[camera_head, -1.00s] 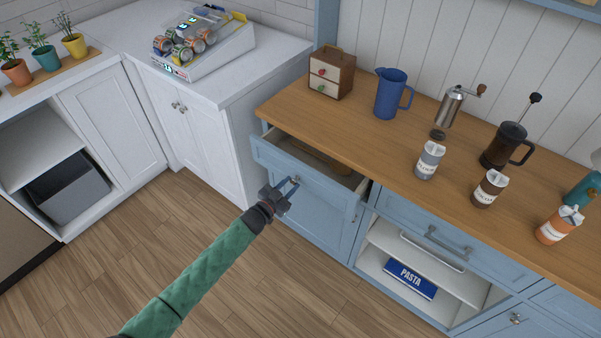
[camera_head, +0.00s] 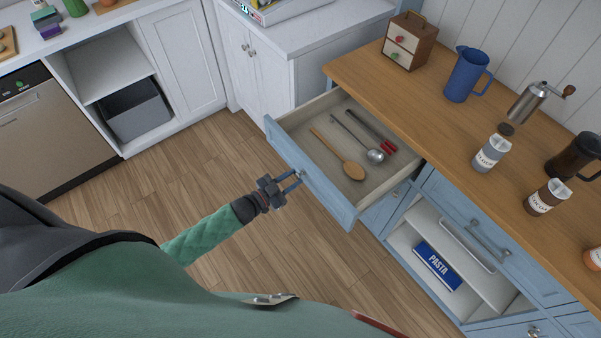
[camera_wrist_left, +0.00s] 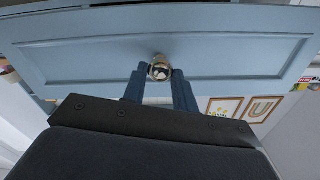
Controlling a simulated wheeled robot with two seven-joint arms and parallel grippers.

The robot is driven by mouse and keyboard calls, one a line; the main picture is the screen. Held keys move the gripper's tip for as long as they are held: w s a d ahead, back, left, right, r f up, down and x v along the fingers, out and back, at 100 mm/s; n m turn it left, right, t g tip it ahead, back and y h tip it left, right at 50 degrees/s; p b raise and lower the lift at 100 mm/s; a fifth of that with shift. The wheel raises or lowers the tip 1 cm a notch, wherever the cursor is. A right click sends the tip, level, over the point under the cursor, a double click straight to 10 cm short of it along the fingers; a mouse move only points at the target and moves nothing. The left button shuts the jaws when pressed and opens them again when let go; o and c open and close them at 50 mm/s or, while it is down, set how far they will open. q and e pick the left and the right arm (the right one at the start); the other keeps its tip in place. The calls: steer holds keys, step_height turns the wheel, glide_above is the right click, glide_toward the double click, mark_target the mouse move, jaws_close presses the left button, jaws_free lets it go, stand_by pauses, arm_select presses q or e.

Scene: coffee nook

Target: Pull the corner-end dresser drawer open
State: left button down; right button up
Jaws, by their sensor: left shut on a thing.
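The corner-end dresser drawer (camera_head: 326,198) is a blue-fronted drawer under the wooden top and stands well out from the dresser in the head view. A wooden spoon (camera_head: 342,157), a metal ladle (camera_head: 361,139) and red-handled tongs (camera_head: 374,133) lie inside it. My left gripper (camera_head: 291,182) is at the drawer front, shut on its round knob (camera_head: 302,174). In the left wrist view the knob (camera_wrist_left: 159,68) sits between the two fingers (camera_wrist_left: 160,82), against the blue panel (camera_wrist_left: 230,52). My right gripper is not in view.
The dresser top (camera_head: 420,103) holds a small two-drawer box (camera_head: 408,41), a blue pitcher (camera_head: 466,74), a grinder and canisters. An open shelf with a PASTA box (camera_head: 437,265) is to the right. White cabinets (camera_head: 185,55) stand left. The wood floor (camera_head: 160,200) before the drawer is clear.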

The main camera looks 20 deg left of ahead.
arm_select(q)
steer(key=shift+s+a, duration=0.2)
steer(key=shift+s, duration=0.05)
steer(key=c, duration=1.1)
jaws_free()
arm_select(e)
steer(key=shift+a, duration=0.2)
arm_select(q)
steer(key=shift+s+a+f+b, duration=0.15)
steer(key=shift+s+a+b, duration=0.2)
steer(key=shift+s, duration=0.15)
steer(key=b+v, duration=0.2)
steer(key=v, duration=0.4)
steer(key=shift+s+a+b, duration=0.2)
steer(key=shift+b, duration=0.1)
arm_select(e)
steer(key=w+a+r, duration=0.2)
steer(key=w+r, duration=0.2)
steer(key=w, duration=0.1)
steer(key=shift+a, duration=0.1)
